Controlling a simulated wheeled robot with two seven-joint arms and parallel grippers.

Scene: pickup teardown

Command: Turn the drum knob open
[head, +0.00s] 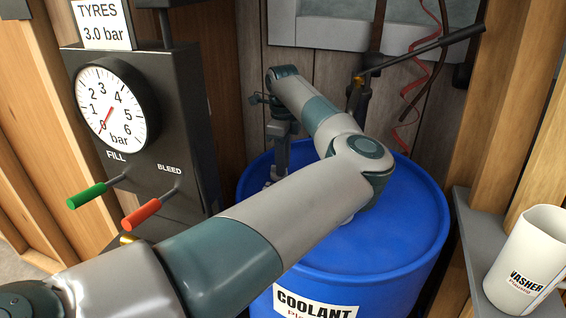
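The blue drum (405,230) stands upright in the middle, with a white COOLANT label (315,303) on its front. My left arm reaches across it from the lower left. My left gripper (272,182) points down at the far left part of the drum's lid. Its fingers are small and partly in shadow, so I cannot tell whether they are open or shut, or whether they touch anything. I cannot make out the drum knob clearly; the gripper and arm cover much of the lid. My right gripper is not in view.
A black tyre gauge box (185,110) with a green lever (87,195) and an orange lever (141,213) stands close on the left. A black pump handle (425,50) slants behind the drum. A white jug (525,262) sits on a grey ledge (468,235) at right.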

